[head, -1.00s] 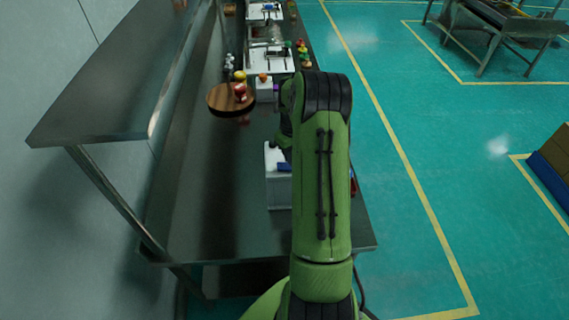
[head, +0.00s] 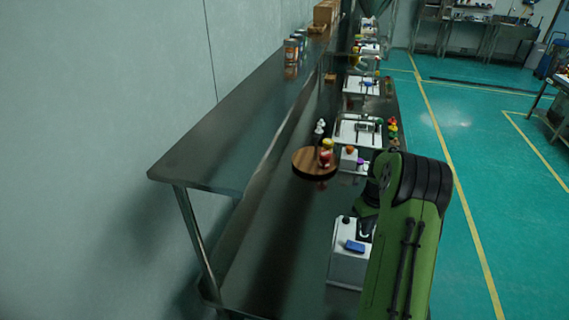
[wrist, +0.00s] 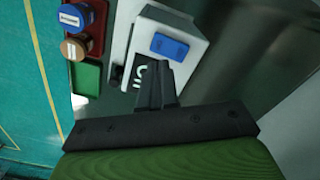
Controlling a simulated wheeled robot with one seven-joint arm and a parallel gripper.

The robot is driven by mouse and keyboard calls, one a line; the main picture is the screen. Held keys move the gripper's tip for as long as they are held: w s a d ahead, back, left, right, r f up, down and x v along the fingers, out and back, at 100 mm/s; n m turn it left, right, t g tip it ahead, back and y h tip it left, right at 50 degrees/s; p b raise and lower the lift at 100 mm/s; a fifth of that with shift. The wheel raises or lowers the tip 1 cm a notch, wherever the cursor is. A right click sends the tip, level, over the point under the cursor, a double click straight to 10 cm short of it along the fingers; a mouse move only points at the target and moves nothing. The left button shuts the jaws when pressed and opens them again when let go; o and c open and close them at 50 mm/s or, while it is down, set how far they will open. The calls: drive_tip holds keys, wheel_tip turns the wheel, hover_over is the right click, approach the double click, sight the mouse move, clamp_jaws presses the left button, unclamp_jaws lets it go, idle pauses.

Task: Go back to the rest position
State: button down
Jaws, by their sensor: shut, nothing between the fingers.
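In the head view, my green arm reaches over the right side of the steel bench (head: 285,245).
A red tray (wrist: 98,38) with two lidded jars and a green tray (wrist: 87,78) lie left of the box. A round wooden board (head: 303,161) with small items stands farther back. A steel shelf (head: 225,135) overhangs the left.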

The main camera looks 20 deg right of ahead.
drive_tip(key=s+a+r+n+t+h+b, duration=0.1)
drive_tip(key=s+a+r+t+h, duration=0.1)
drive_tip(key=a+r, duration=1.45)
drive_tip(key=s+a+r+n+t+y+b, duration=0.1)
drive_tip(key=s+a+r+t+y, duration=0.1)
drive_tip(key=s+a, duration=1.2)
drive_tip(key=shift+s+a+t, duration=0.2)
drive_tip(key=shift+s+t, duration=0.6)
drive_tip(key=shift+s, duration=0.45)
